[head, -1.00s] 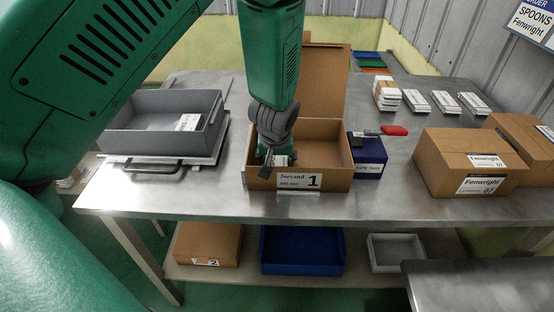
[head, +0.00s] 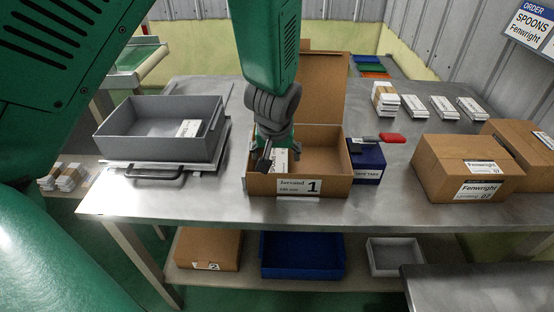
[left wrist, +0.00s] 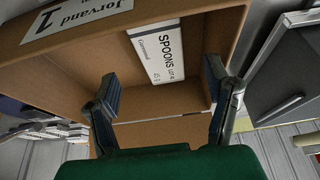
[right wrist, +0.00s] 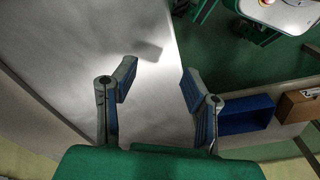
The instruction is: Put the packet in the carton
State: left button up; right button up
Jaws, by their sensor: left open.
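The open carton (head: 328,187), labelled Jorvand 1, stands on the table with its lid flap raised behind. A white packet (head: 281,160) labelled SPOONS lies inside it, on the left side. The packet also shows in the left wrist view (left wrist: 158,52), resting within the carton walls. My left gripper (head: 276,158) reaches down into the carton at the packet. In the left wrist view its fingers (left wrist: 160,90) are spread apart with nothing held between them. My right gripper (right wrist: 160,84) is open and empty above a grey metal surface, outside the head view.
A grey tray (head: 150,148) with a white item (head: 188,128) inside stands left of the carton. Closed Fenwright cartons (head: 465,170) and several white packets (head: 442,107) are further right.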

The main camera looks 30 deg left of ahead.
pick_arm(q)
jog(key=v, duration=0.5)
jog(key=shift+d+r+p, duration=0.1)
jog(key=shift+r+p, duration=0.15)
jog(key=shift+p, duration=0.1)
